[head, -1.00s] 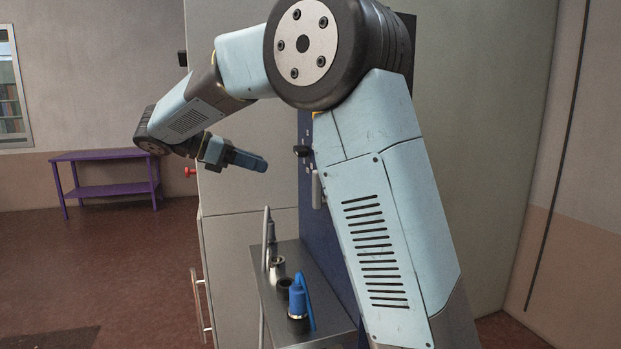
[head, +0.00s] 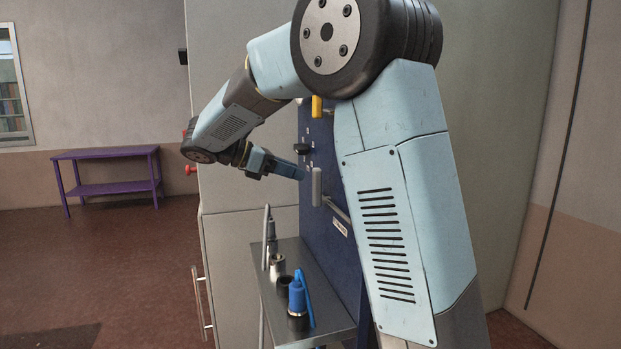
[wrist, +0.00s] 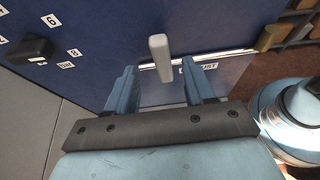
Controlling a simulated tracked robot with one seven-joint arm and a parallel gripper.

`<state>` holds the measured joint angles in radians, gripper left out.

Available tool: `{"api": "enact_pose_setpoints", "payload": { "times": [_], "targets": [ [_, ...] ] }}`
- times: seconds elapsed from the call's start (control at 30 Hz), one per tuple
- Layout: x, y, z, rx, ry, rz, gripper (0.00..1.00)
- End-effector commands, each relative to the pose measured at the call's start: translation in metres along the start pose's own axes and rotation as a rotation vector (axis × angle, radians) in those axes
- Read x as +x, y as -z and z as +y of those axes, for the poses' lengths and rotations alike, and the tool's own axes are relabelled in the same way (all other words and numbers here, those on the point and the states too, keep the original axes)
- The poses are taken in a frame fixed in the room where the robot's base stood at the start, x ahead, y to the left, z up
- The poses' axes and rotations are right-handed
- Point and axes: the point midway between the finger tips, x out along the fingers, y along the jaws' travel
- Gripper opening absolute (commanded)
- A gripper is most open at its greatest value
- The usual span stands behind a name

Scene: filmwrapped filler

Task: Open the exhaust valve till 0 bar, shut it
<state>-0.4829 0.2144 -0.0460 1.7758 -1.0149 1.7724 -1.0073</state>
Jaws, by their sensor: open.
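A pale grey exhaust valve handle (wrist: 159,58) stands out from the blue panel (wrist: 105,30), beside a partly hidden label ending in "UST" (wrist: 206,66). In the head view the handle (head: 317,187) stands roughly upright on the panel's face. My gripper (wrist: 160,80) is open and empty. Its fingers point at the panel, one on each side of the handle as seen from the wrist; I cannot tell the remaining gap. In the head view my gripper (head: 303,174) is just left of the handle. A black pointer (wrist: 32,49) sits among number tags and a "bar" tag; its reading is unclear.
A yellow handle (head: 316,106) is higher on the panel. A metal shelf (head: 325,324) below holds a blue-topped fitting (head: 298,297) and several sockets. A grey cabinet (head: 245,150) stands behind my forearm. A purple table (head: 105,154) is far left.

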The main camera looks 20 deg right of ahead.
Motion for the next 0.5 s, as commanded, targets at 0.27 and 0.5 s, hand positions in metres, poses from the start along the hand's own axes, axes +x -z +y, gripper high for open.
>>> {"api": "enact_pose_setpoints", "payload": {
  "times": [0.27,0.5],
  "targets": [
    [0.043,-0.001,0.0,0.001,0.001,-0.001,0.53],
    [0.058,0.0,0.0,0.0,0.0,0.0,0.53]
  ]
}}
